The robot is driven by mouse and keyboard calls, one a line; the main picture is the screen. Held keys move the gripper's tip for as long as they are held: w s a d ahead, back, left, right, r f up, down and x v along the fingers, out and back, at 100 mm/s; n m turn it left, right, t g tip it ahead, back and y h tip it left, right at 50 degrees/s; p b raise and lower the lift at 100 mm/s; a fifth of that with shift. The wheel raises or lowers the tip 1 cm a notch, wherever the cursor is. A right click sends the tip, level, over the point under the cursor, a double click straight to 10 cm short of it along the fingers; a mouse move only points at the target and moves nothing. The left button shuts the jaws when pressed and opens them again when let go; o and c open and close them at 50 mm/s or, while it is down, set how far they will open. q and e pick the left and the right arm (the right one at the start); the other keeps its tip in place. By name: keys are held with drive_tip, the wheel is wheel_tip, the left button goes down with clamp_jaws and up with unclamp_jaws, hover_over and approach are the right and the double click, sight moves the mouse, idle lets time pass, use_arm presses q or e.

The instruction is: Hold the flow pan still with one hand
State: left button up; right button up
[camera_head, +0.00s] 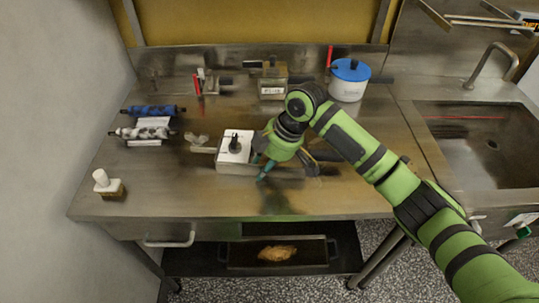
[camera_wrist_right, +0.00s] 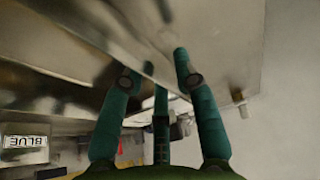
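A low box-shaped metal pan with a white top (camera_head: 226,153) sits near the middle of the counter; I take it for the flow pan, but no label confirms this. A dark knob (camera_head: 235,141) stands on it. My right gripper (camera_head: 261,168) points down at the pan's right side, its teal fingers apart. In the right wrist view the fingers of my right gripper (camera_wrist_right: 153,68) are spread, with a metal edge passing between them. Whether any finger touches the pan is not clear. My left gripper is not in view.
A blue-lidded white pot (camera_head: 348,88) and a labelled metal box (camera_head: 271,88) stand at the back. Blue and mottled rollers (camera_head: 152,111) lie at the left, near a white-capped bottle (camera_head: 106,184). A sink (camera_head: 475,140) is at the right.

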drive_tip(key=shift+a+f, duration=0.1)
drive_tip(key=shift+f, duration=0.15)
clamp_jaws()
idle(0.5)
